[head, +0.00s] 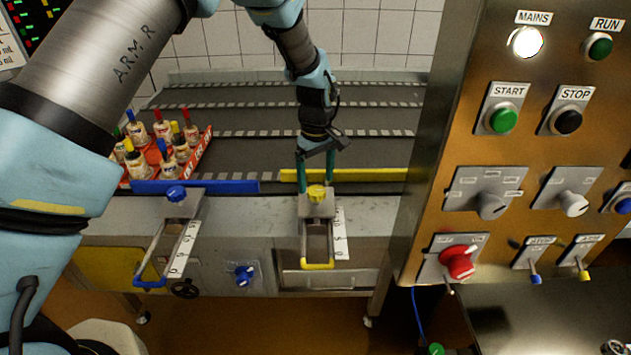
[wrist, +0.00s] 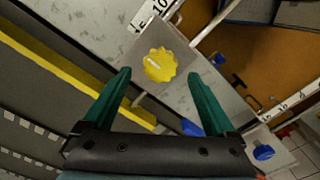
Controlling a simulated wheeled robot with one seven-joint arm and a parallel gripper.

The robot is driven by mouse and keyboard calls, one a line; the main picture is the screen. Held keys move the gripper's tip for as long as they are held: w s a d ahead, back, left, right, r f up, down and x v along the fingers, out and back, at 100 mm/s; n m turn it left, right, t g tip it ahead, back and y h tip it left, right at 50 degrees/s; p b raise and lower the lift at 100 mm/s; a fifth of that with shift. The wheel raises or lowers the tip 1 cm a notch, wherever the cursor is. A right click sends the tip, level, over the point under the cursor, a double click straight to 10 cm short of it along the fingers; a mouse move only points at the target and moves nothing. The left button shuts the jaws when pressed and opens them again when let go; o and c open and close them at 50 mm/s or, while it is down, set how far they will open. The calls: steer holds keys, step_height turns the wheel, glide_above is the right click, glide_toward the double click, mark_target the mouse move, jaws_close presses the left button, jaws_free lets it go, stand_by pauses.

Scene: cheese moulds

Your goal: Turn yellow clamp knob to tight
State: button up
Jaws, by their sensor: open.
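The yellow clamp knob (head: 317,192) sits on a metal block at the front edge of the conveyor, beside a yellow guide rail (head: 370,175). In the wrist view the scalloped knob (wrist: 160,65) has a pale line on its top. My gripper (head: 315,182) points down over the knob. Its green fingers (wrist: 157,75) are open, one on each side of the knob, with gaps visible between fingers and knob. Nothing is held. I cannot tell the exact height of the fingertips relative to the knob.
A blue knob (head: 176,193) with a blue rail (head: 215,186) stands to the left. A red crate of bottles (head: 203,150) is on the conveyor behind it. A control panel (head: 545,140) with buttons and switches rises close on the right. Another blue knob (head: 244,275) is on the front face below.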

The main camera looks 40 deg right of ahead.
mark_target(316, 190)
steer(key=shift+f+p, duration=0.3)
steer(key=shift+f, duration=1.2)
steer(key=c, duration=1.4)
